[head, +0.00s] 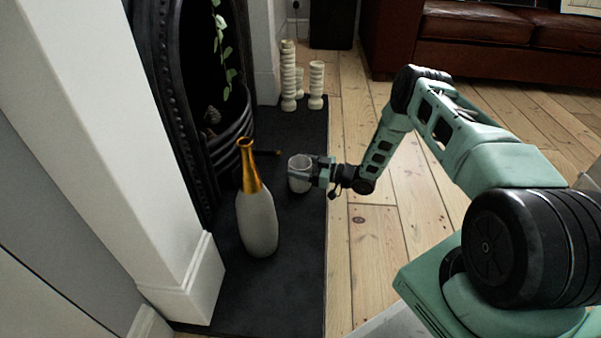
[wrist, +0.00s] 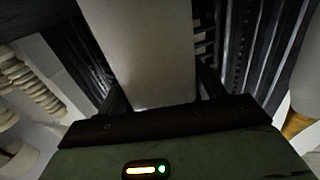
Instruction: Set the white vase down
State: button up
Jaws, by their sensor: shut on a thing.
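The white vase (head: 299,183) is a small pale cup-shaped vessel in the head view, upright over the dark hearth slab. My gripper (head: 312,172) is shut on it from the right side. In the wrist view the vase (wrist: 143,50) fills the upper middle as a pale grey surface between the fingers. My gripper (wrist: 160,100) shows there as a dark edge with a finger at each side of the vase. Whether the vase's base touches the slab cannot be told.
A tall white bottle with a gold neck (head: 257,215) stands on the hearth slab (head: 290,290), left of and nearer than the vase. Several cream ribbed candle holders (head: 289,75) stand at the slab's far end. The black fireplace (head: 180,90) is at the left. Bare floorboards (head: 375,240) lie right.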

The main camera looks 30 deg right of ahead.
jog(key=shift+f, duration=0.1)
jog(key=shift+f, duration=0.15)
jog(key=shift+f, duration=0.15)
jog(key=o, duration=1.2)
